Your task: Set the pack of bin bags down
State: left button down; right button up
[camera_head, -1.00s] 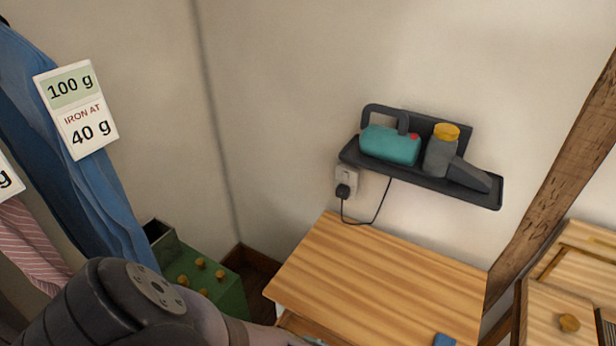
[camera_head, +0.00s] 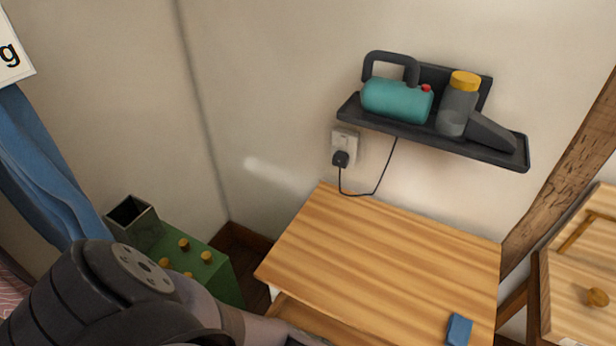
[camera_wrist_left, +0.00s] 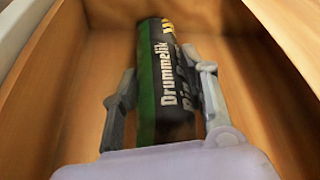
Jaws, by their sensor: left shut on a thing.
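The pack of bin bags (camera_wrist_left: 165,85) is a dark roll with a green side and white lettering in the left wrist view. My left gripper (camera_wrist_left: 165,95) has a finger on each side of it and is shut on it. Pack and gripper are inside a wooden box-like space, with orange-brown walls around them, which looks like an open drawer (camera_wrist_left: 90,75). Whether the pack touches the bottom is unclear. In the head view my left arm reaches in from the lower left toward an open drawer (camera_head: 300,318) under the wooden top; the pack is out of sight there. My right gripper is not seen.
The wooden top (camera_head: 385,255) is mostly clear, with a small blue object (camera_head: 459,329) near its front right. A dark wall shelf (camera_head: 430,130) holds a teal appliance (camera_head: 397,101). A green cabinet (camera_head: 205,270) stands left. A wooden post (camera_head: 575,175) is at right.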

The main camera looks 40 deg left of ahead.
pick_arm(q)
jog(key=shift+s+d, duration=0.2)
jog(key=shift+s, duration=0.05)
jog(key=shift+f, duration=0.1)
jog(key=c, duration=0.9)
grip_release()
jog(key=shift+c, duration=0.2)
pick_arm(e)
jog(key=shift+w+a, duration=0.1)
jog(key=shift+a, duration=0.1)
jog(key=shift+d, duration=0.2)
